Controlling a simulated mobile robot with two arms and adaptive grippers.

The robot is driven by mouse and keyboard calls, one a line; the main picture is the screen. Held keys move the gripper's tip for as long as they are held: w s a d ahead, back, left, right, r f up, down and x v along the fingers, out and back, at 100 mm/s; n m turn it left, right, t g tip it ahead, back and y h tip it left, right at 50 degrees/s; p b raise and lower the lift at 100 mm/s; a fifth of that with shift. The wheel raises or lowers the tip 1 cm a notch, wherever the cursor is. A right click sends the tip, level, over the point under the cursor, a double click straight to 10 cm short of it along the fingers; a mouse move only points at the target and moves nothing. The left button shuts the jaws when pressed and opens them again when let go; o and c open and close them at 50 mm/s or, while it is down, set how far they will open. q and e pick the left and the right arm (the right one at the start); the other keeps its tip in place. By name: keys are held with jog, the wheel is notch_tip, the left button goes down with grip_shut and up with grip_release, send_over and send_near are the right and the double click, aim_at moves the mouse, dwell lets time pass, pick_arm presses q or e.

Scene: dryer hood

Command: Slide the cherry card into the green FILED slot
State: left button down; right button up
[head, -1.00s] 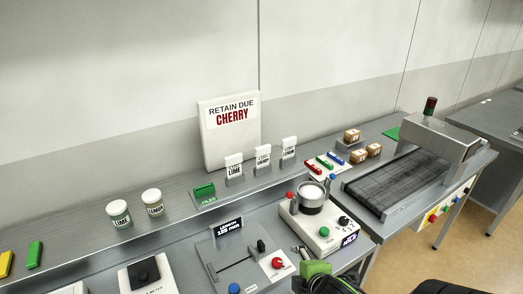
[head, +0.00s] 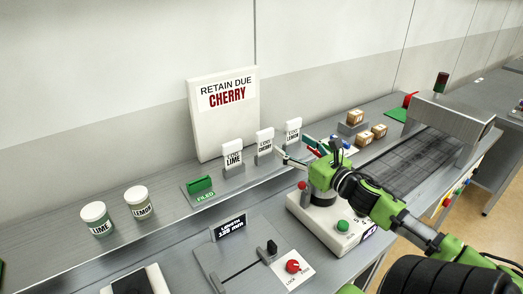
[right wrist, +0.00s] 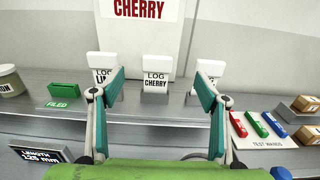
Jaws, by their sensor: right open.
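The white cherry card (head: 265,138), lettered LOG CHERRY, stands upright in a grey holder on the back shelf, between the lime card (head: 233,153) and the lemon card (head: 293,130). In the right wrist view the cherry card (right wrist: 155,80) is centred beyond the fingers. The green FILED slot (head: 200,186) sits left of the cards and also shows at the left in the right wrist view (right wrist: 64,90). My right gripper (head: 292,150) is open and empty, its fingers spread in front of the cards. My left gripper is not in view.
A RETAIN DUE CHERRY sign (head: 224,112) stands behind the cards. Lime jar (head: 97,219) and lemon jar (head: 139,202) stand left of the slot. Test wands (right wrist: 255,124) and boxes (right wrist: 310,104) lie to the right. A slider device (head: 240,265) is in front.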

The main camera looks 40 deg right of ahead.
aim_at(266, 133)
jog(key=w, duration=0.3)
jog(key=w+f, duration=0.1)
jog(key=w, duration=0.2)
jog(key=w+d+f, duration=0.1)
jog(key=w, duration=0.2)
jog(key=shift+f, duration=0.1)
jog(key=shift+w+r+p, duration=0.2)
jog(key=shift+w+p, duration=0.2)
jog(key=shift+p, duration=0.1)
jog(key=w+p, duration=0.2)
jog(key=w, duration=0.1)
jog(key=shift+w, duration=0.4)
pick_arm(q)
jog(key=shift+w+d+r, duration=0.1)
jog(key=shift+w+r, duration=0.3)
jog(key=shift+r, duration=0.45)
pick_arm(e)
jog(key=shift+w+d+f, duration=0.1)
jog(key=shift+w+f, duration=0.05)
jog(key=shift+w, duration=0.2)
jog(key=shift+c, duration=0.4)
jog(key=c, duration=1.1)
